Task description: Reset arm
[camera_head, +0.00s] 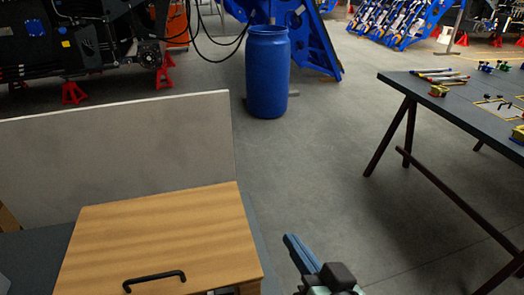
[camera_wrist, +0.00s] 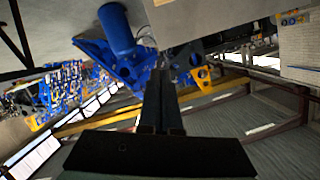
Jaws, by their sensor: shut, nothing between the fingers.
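My gripper (camera_head: 296,246) shows at the bottom centre of the head view, to the right of the wooden box and above open floor. Its fingers lie together, shut and empty, pointing up and a little left in the picture. In the wrist view my gripper (camera_wrist: 160,75) shows as two dark fingers side by side with nothing between them. Most of my arm is outside the head view.
A wooden box (camera_head: 165,238) with a black handle stands at lower left before a grey panel (camera_head: 120,145). A dark table (camera_head: 455,98) with tools is at right. A blue barrel (camera_head: 267,72) stands on the floor behind. The floor between is clear.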

